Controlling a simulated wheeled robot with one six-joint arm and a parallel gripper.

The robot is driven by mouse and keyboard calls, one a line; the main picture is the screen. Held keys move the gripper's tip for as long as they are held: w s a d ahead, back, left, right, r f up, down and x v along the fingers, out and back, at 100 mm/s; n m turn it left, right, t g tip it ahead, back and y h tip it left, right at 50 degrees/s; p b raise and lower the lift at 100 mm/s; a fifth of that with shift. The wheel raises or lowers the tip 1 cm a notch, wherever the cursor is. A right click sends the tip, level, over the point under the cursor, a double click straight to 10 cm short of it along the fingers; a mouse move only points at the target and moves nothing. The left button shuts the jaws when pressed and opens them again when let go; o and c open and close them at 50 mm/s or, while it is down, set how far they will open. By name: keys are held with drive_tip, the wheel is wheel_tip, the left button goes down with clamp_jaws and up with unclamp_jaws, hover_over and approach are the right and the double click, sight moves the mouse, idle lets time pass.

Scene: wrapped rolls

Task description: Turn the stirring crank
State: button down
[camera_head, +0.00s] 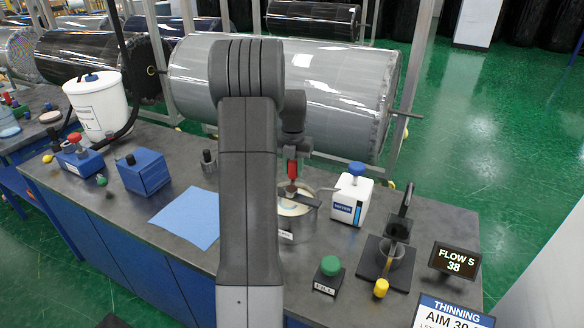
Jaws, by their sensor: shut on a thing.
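The stirring crank has a red upright handle (292,172) and a dark flat arm (304,197). It sits over a metal pot (287,237) holding pale contents, on the dark bench. My gripper (292,155) is above the pot, shut on the top of the red handle. My arm crosses the middle of the view and hides the pot's left side and part of the crank. The fingertips are small and partly hidden.
A white jug with a blue cap (353,195) stands close right of the pot. A dark stand with a cup (393,248), a green button (330,266) and a flow display (455,260) are further right. A blue sheet (190,218) lies left. Large wrapped rolls (335,85) are behind.

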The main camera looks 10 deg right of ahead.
idle(0.4)
drive_tip(key=c, duration=1.1)
unclamp_jaws()
drive_tip(key=shift+r, duration=0.15)
wheel_tip(320, 180, up, 14)
drive_tip(key=b, duration=0.1)
drive_tip(key=shift+f, duration=0.2)
